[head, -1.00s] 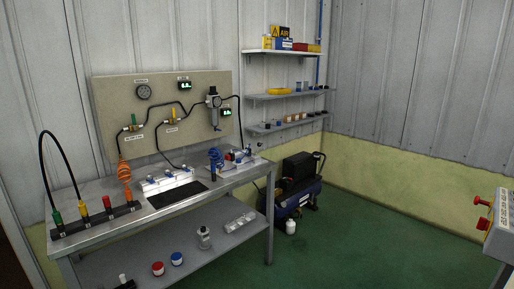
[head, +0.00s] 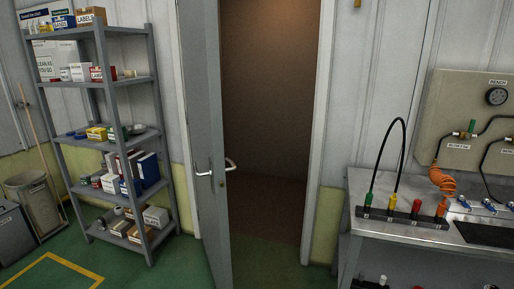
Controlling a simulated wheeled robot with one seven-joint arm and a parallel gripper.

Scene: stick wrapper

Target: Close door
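A grey door (head: 207,130) stands open in the head view, swung toward me and seen nearly edge-on. Its silver lever handle (head: 216,167) is at about mid height, with a lever on each side. The doorway (head: 270,120) to its right is open onto a dark brown space. The white door frame (head: 324,100) shows on the right side of the opening. My gripper is not in view.
A grey shelf rack (head: 104,140) with boxes and binders stands left of the door. A grey bin (head: 32,200) is farther left. A metal workbench (head: 390,228) with hoses stands right of the doorway. Green floor (head: 130,272) is clear in front.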

